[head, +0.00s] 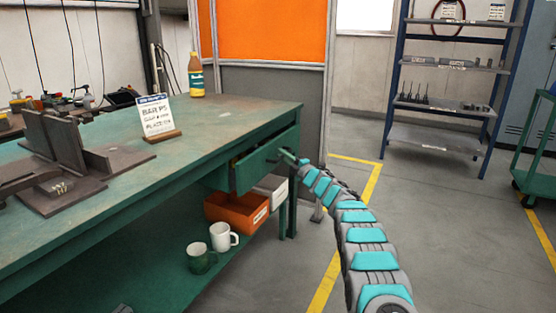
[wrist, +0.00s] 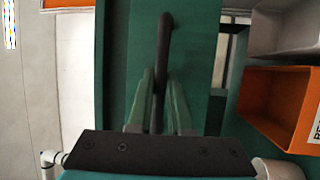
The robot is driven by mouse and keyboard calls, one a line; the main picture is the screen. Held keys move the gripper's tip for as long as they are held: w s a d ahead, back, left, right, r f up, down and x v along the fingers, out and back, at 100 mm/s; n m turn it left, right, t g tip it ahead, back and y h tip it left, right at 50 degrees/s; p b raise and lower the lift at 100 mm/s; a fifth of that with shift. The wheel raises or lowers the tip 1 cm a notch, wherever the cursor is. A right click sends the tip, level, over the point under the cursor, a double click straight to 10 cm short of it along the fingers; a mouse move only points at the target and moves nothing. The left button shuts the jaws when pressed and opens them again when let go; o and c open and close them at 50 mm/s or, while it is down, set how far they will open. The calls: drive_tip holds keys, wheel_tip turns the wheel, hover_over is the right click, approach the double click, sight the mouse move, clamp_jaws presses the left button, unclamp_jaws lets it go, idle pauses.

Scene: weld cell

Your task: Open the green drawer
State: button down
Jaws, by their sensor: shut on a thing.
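The green drawer (head: 262,168) sits under the right end of the green workbench (head: 90,215). Its front stands out from the bench, and a dark gap shows above its left part, so it is partly open. My gripper (head: 296,160) is at the drawer front, with my arm reaching in from the lower right. In the wrist view, my gripper's two green-tinted fingers (wrist: 160,100) are shut on the dark bar handle (wrist: 165,35), one on each side. The green drawer front (wrist: 195,60) lies behind the handle. The drawer's contents are mostly hidden.
The floor to the right is clear up to the blue rack (head: 435,140).

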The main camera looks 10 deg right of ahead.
drive_tip(key=s+d+b, duration=0.2)
drive_tip(key=s+d, duration=0.6)
drive_tip(key=d, duration=0.3)
drive_tip(key=s+d+b, duration=0.3)
drive_tip(key=s+d, duration=0.5)
drive_tip(key=d, duration=0.4)
drive_tip(key=shift+s, duration=0.35)
drive_tip(key=c, duration=1.1)
unclamp_jaws()
drive_tip(key=v, duration=0.8)
drive_tip(key=shift+b, duration=0.3)
drive_tip(key=shift+w, duration=0.1)
